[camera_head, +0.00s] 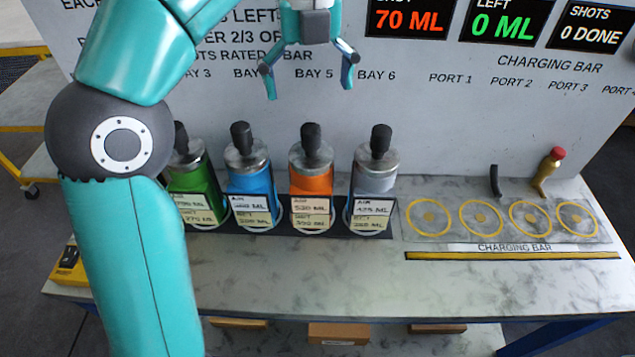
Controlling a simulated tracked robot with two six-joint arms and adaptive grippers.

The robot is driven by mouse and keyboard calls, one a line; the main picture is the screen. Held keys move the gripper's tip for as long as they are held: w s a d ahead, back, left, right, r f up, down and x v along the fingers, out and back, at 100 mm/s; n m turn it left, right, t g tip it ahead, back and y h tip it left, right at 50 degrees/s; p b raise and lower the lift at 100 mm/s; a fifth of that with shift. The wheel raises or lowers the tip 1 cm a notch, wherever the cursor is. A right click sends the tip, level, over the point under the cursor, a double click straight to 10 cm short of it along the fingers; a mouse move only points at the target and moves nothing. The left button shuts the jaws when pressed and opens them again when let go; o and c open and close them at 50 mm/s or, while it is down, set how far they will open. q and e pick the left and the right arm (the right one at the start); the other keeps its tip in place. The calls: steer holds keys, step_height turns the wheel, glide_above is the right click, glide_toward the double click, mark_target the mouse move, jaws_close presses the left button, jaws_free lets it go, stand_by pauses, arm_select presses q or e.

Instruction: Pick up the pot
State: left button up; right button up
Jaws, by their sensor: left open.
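Several lidded vessels with black knobs stand in a row in dark bays at the back of the bench: a green one (196,181), a blue one (252,186), an orange one (311,182) and a grey one (374,183). Each has a white label in front; I cannot tell which is the pot meant. My left gripper (309,89) is open and empty, fingers pointing down, in front of the back panel and apart from the vessels. In the picture it is above the orange one. My left arm covers part of the green vessel's side. My right gripper is out of view.
A charging bar (505,219) with several yellow rings lies to the right, its rings empty. Behind it are a red-topped brass valve (548,171) and a dark bent pipe (495,181). The marble-look bench front (330,270) is clear. A lettered panel (440,120) stands behind.

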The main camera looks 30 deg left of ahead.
mark_target(312, 127)
arm_select(q)
step_height(312, 127, down, 9)
steer(key=b, duration=0.2)
steer(key=shift+r+b, duration=0.15)
steer(key=shift+b, duration=0.25)
steer(key=shift+d+f, duration=0.1)
steer(key=shift+f, duration=0.35)
steer(key=shift+s+f+b, duration=0.1)
steer(key=shift+f+b, duration=0.45)
steer(key=shift+f, duration=2.05)
steer(key=c, duration=1.7)
